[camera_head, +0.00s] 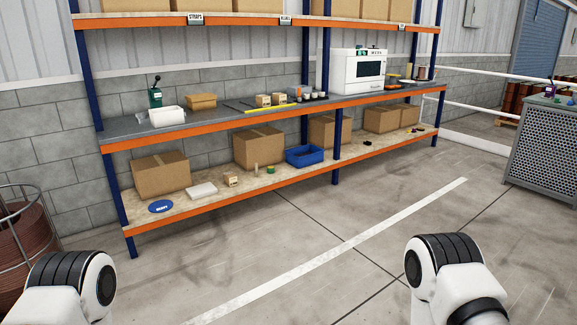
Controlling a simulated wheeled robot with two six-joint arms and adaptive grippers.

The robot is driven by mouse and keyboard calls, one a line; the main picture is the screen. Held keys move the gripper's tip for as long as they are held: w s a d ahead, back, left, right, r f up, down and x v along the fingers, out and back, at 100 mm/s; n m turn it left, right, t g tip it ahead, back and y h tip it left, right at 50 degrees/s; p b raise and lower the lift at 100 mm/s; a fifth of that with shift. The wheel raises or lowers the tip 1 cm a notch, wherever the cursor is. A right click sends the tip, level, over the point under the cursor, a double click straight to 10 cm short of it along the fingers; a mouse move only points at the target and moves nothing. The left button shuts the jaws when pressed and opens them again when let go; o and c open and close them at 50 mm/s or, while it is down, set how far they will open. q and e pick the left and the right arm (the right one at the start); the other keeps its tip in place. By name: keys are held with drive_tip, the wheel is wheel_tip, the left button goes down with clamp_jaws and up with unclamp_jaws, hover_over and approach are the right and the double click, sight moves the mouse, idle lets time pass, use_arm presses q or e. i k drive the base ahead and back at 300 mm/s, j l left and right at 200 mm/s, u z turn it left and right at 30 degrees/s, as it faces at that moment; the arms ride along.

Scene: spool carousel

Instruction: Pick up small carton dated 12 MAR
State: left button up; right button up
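Two small brown cartons stand side by side on the middle shelf, the left one (263,100) and the right one (279,99). Another small carton (231,179) stands on the lower shelf, with dark marks on its face. The marks on all of these are too small to read, so I cannot tell which one is dated 12 MAR. Only rounded links of my two arms show at the bottom left and bottom right. Neither gripper is in view.
The rack has orange beams (270,118) and blue posts. A perforated cabinet (545,150) is at right. Floor before the rack is clear.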

sight(279, 99)
drive_tip(key=i+l+z, duration=0.3)
drive_tip(key=i, duration=0.85)
drive_tip(key=i+z, duration=0.3)
drive_tip(key=i, duration=0.8)
drive_tip(key=i+l+u, duration=0.1)
drive_tip(key=i+u, duration=0.2)
drive_tip(key=i, duration=0.3)
drive_tip(key=i+l+u, duration=0.25)
drive_tip(key=i, duration=0.35)
drive_tip(key=i+l+u, duration=0.3)
drive_tip(key=i, duration=0.3)
drive_tip(key=i+l+u, duration=0.25)
drive_tip(key=i+l, duration=0.25)
drive_tip(key=l, duration=0.1)
